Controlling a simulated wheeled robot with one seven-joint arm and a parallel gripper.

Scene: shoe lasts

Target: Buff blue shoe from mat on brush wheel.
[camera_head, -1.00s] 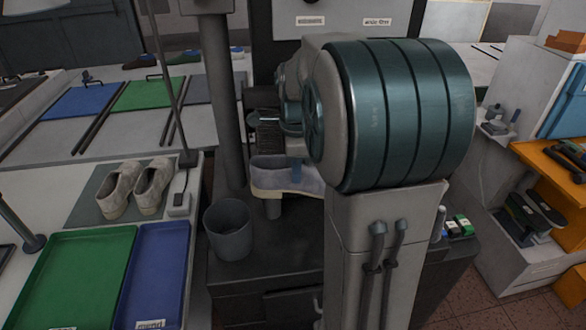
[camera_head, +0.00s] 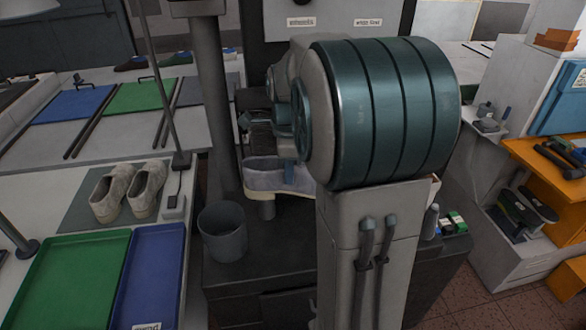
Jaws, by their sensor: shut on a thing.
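A blue-grey shoe with a cream sole (camera_head: 262,177) is held sideways just under the dark brush wheel (camera_head: 262,135) of the machine at the middle. Its right end is hidden behind my arm. My gripper (camera_head: 289,172) is mostly hidden; a blue finger shows against the shoe, and it is shut on the shoe. I cannot tell whether the shoe touches the bristles. The dark grey mat (camera_head: 82,206) on the left table bears two beige-grey shoes (camera_head: 128,190) side by side.
A grey bin (camera_head: 223,232) stands below and left of the shoe. A green tray (camera_head: 75,275) and a blue tray (camera_head: 150,275) lie at the front left. A thin lamp pole (camera_head: 165,100) rises behind the mat. My own large arm link blocks much of the centre.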

